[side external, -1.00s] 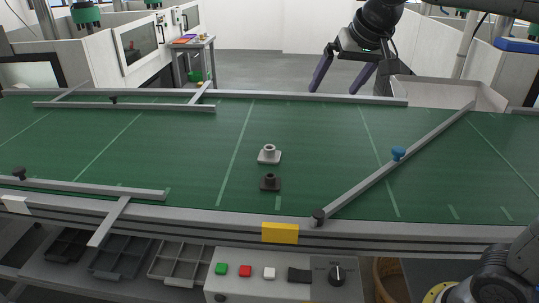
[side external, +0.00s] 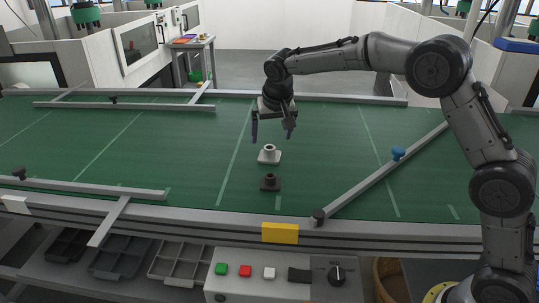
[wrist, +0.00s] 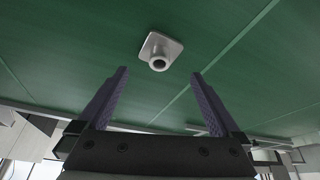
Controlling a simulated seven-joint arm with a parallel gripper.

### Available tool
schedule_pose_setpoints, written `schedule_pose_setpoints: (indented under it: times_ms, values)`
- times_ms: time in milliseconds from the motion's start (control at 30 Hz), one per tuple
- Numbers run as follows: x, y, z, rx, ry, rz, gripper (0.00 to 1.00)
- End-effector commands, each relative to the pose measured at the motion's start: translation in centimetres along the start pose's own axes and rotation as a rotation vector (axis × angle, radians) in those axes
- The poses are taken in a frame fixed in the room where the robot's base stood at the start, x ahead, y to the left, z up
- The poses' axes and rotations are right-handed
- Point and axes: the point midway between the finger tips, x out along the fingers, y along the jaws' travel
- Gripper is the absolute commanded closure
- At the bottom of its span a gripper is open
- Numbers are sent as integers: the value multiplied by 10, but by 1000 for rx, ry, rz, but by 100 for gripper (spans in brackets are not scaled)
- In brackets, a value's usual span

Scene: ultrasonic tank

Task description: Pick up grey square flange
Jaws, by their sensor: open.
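The grey square flange (side external: 269,155) sits on the green conveyor belt, its round collar pointing up from a light grey square base. It also shows in the wrist view (wrist: 160,50), beyond the fingertips and roughly centred between them. My gripper (side external: 271,138) is open and empty, with its two fingers above and slightly behind the flange in the side view. In the wrist view my gripper (wrist: 159,72) has its fingers wide apart and clear of the flange. A dark flange (side external: 270,182) of similar shape lies on the belt just in front of the grey one.
Another rail (side external: 85,187) lies at front left, and one (side external: 125,107) at back left. The belt left of the flanges is clear.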

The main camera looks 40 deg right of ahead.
Motion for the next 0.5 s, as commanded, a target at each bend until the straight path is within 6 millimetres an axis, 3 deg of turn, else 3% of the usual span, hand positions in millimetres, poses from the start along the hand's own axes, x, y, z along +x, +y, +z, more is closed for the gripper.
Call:
schedule_pose_setpoints:
  times_ms: [267,500]
  values:
    - [23,2,0,0,-2,2,0]
    - [56,4,-1,-1,-3,2,0]
